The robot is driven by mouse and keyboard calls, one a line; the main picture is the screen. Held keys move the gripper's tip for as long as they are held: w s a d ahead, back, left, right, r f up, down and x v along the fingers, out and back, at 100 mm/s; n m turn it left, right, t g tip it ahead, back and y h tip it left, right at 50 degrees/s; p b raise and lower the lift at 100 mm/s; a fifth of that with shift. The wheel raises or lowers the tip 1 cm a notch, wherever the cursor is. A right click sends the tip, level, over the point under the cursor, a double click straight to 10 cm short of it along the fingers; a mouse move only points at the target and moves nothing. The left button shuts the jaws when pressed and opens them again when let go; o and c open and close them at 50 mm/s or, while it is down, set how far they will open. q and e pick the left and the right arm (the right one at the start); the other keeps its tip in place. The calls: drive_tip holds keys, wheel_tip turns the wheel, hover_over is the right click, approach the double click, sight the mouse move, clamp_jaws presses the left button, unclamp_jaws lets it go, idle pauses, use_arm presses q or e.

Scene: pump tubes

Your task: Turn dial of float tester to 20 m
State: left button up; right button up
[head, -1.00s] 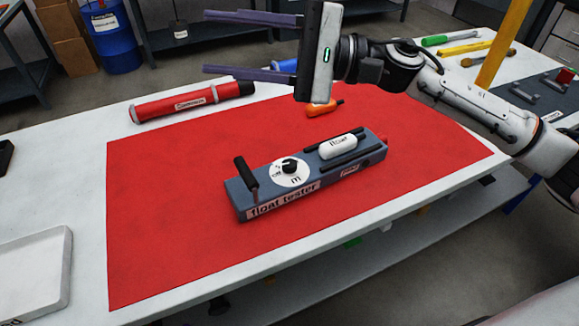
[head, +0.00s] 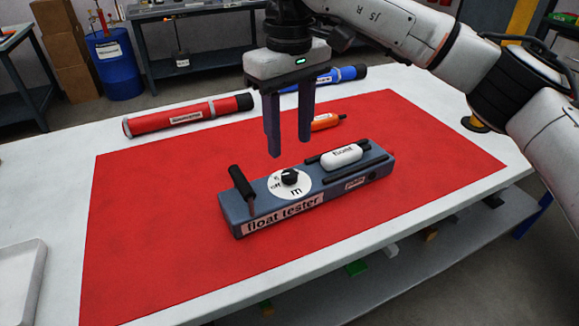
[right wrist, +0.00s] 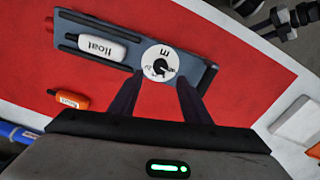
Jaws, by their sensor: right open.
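The float tester (head: 335,187) is a blue-grey box lying on a red mat (head: 150,240). Its white round dial plate carries a black dial knob (head: 290,177). A white float (head: 342,156) lies between dark rails on its right part, and a black handle (head: 241,182) stands at its left end. My right gripper (head: 289,148) is open and empty, pointing down above and slightly behind the dial. In the right wrist view the dial knob (right wrist: 160,67) shows between and beyond the two fingertips. The scale markings are too small to read. My left gripper is not in view.
A red tube (head: 190,116), a blue tube (head: 340,74) and an orange float (head: 327,121) lie behind the tester. A white tray (head: 22,285) is at the left table edge. The mat in front of the tester is clear.

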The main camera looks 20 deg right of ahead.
sight(289, 173)
wheel_tip(289, 173, down, 7)
drive_tip(key=shift+f, duration=0.15)
drive_tip(key=c, duration=1)
drive_tip(key=shift+c, duration=0.2)
